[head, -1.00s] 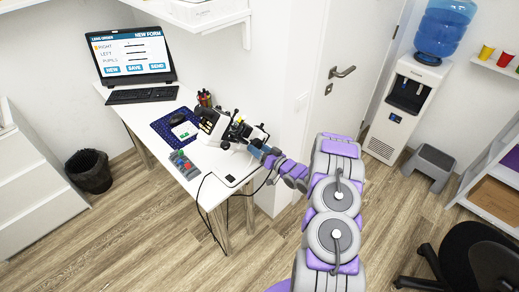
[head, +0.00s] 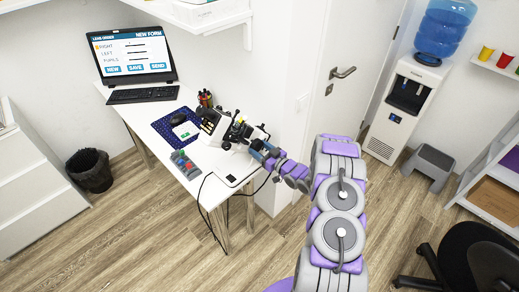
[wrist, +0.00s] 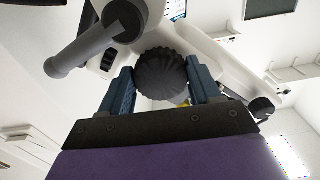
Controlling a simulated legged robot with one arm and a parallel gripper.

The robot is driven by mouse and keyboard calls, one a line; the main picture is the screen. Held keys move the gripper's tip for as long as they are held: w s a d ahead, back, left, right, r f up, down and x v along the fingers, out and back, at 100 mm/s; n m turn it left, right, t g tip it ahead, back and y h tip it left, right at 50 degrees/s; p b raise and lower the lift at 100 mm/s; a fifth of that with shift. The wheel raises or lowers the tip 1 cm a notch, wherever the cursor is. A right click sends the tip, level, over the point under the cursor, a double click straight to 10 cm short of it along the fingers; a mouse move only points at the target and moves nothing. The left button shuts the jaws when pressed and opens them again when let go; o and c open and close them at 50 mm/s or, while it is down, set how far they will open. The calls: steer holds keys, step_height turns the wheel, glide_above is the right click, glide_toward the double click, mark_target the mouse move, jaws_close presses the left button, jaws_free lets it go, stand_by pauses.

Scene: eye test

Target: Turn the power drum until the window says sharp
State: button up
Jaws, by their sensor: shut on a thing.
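The white and black lens instrument (head: 216,128) stands on the desk, against the wall side. My gripper (head: 262,152) is at its right end. In the wrist view, the power drum (wrist: 161,74) is a black, ribbed round knob. My gripper (wrist: 163,84) has one blue finger on each side of the drum and is shut on it. The instrument's white body and a grey tube (wrist: 85,48) are above the drum in that view. I cannot read any window text in either view.
The laptop (head: 131,57) shows a lens order form. A blue mat (head: 163,124) with a mouse, a pen cup (head: 205,98) and a grey tray with coloured items (head: 184,165) lie near the instrument. Cables hang off the desk's front edge. A door (head: 352,60) is behind my arm.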

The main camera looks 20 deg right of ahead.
steer(key=n, duration=0.3)
steer(key=n+b, duration=0.1)
steer(key=shift+d+n, duration=0.25)
steer(key=shift+n, duration=0.05)
steer(key=shift+n+b, duration=1)
steer(key=shift+n, duration=0.9)
steer(key=o, duration=0.9)
steer(key=shift+r, duration=0.15)
steer(key=shift+o, duration=0.8)
steer(key=shift+a, duration=0.1)
steer(key=p+v, duration=0.2)
steer(key=v, duration=1.5)
steer(key=shift+s, duration=0.15)
